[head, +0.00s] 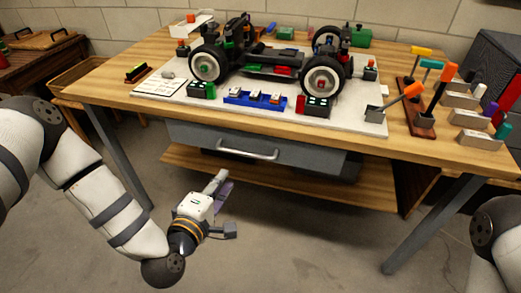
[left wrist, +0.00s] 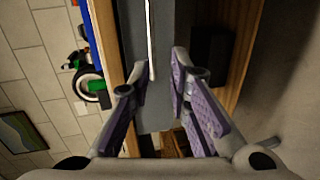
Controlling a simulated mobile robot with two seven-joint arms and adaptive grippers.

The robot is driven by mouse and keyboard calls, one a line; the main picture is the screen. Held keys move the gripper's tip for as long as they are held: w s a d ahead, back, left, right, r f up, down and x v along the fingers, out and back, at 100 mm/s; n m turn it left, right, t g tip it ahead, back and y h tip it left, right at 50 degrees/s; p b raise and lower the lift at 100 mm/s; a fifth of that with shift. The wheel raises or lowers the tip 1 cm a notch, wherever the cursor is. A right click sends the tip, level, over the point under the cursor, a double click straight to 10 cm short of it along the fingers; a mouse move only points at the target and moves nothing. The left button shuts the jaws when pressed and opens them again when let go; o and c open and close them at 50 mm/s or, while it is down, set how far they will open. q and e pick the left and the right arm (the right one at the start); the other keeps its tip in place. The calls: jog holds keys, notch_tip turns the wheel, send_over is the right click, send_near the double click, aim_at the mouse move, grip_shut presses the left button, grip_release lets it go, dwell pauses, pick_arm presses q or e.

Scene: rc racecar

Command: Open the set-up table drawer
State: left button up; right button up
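The set-up table drawer (head: 315,158) is a grey drawer under the front of the wooden table top, and it appears closed. Its silver bar handle (head: 248,152) is on the drawer front. My left gripper (head: 228,203) is open and empty, in front of and below the handle, apart from it. In the left wrist view, the handle (left wrist: 151,40) shows as a bright bar beyond the gap between the purple-padded fingers (left wrist: 152,80), with the grey drawer front (left wrist: 158,110) behind it. My right gripper is out of view; only part of that arm shows at lower right.
The wooden table (head: 130,85) carries a white board with an RC car chassis (head: 270,65). A tool rack (head: 415,110) and metal blocks stand at its right. A lower wooden shelf (head: 300,180) runs under the drawer. Table legs (head: 118,150) stand either side. The floor in front is clear.

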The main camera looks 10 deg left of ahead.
aim_at(236, 152)
pick_arm(q)
jog(key=x, duration=0.4)
jog(key=r+b+x, duration=0.1)
jog(key=x, duration=0.3)
jog(key=a+x, duration=0.1)
jog(key=x, duration=0.3)
jog(key=shift+w+r, duration=0.1)
jog(key=shift+w, duration=0.3)
grip_shut()
